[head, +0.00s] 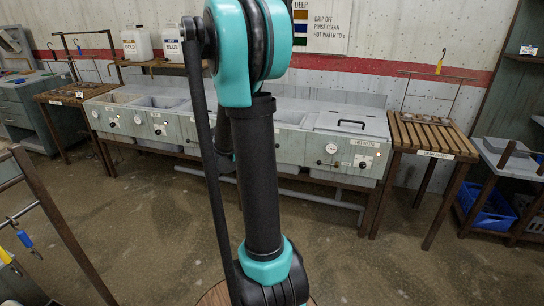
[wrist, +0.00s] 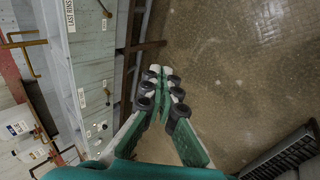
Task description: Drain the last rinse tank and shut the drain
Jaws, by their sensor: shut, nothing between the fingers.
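The row of rinse tanks (head: 290,145) stands along the back wall in the head view, with pale green fronts, dials and knobs. Its right end has a lidded tank (head: 352,122) with a black handle. In the wrist view a plate (wrist: 70,15) reads "LAST RINS", cut off at the top edge, on the tank front (wrist: 88,55). My gripper (wrist: 160,75) is shut and empty, above the floor just in front of the tank row. My arm hides the middle of the row in the head view. I cannot make out the drain or the water level.
A slatted wooden table (head: 432,138) stands right of the tanks, and a cart with a blue bin (head: 490,212) is farther right. White jugs (head: 137,42) sit on a shelf behind. A rack frame (head: 60,220) stands at near left. The wet floor (head: 400,265) between is open.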

